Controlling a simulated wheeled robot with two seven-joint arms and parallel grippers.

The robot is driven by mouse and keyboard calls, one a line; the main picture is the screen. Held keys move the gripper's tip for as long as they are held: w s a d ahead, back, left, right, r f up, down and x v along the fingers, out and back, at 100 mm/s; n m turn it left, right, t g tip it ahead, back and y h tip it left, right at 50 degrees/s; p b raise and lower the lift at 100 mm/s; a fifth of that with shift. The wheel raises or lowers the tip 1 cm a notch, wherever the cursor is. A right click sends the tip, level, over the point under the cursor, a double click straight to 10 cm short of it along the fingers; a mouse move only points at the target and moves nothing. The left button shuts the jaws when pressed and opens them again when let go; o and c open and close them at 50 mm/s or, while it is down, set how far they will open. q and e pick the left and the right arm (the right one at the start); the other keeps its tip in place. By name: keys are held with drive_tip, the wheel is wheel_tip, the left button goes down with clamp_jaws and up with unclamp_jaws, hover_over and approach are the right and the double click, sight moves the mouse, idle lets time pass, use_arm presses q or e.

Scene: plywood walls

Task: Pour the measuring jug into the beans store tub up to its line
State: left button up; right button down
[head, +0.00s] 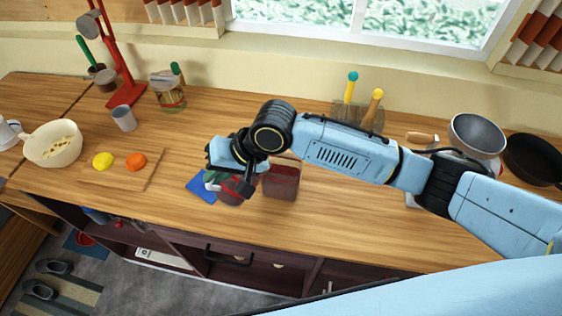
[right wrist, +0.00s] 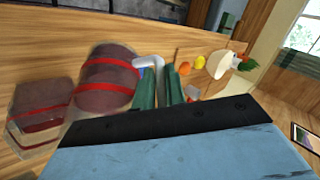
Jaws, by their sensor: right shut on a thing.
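My right gripper (head: 228,182) is low over the middle of the counter, shut on the measuring jug (head: 230,194). In the right wrist view the jug (right wrist: 105,85) is a clear round vessel with dark red contents and red bands, beside my green fingers (right wrist: 160,88). The beans store tub (head: 281,181) is a clear boxy container with dark red contents, just right of the jug. In the right wrist view the tub (right wrist: 40,115) shows a red line around it. The jug's exact tilt is unclear, as my gripper partly covers it. My left gripper is out of view.
A blue mat (head: 201,188) lies left of the jug. A board (head: 125,171) holds a lemon (head: 103,160) and an orange (head: 136,162), near a white bowl (head: 50,155). A lidded jar (head: 169,95) stands behind. Pans (head: 477,134) are at right. The counter front is clear.

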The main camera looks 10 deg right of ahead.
sight(229, 180)
drive_tip(key=shift+w+d+r+y, duration=0.15)
drive_tip(key=shift+w+d+y, duration=0.05)
drive_tip(key=shift+d+y, duration=0.2)
drive_tip(key=shift+d+r+y, duration=0.1)
drive_tip(key=shift+r+y, duration=0.2)
drive_tip(key=shift+w+d+r+m+g+y, duration=0.15)
drive_tip(key=shift+d+r+g+y, duration=0.05)
drive_tip(key=shift+r+y, duration=0.15)
drive_tip(key=shift+w+d+r+m+g+y, duration=0.1)
drive_tip(key=shift+d+r+m+g+y, duration=0.05)
drive_tip(key=shift+d+r+g+y, duration=0.15)
drive_tip(key=shift+d, duration=0.1)
drive_tip(key=shift+y, duration=0.35)
drive_tip(key=shift+b, duration=0.3)
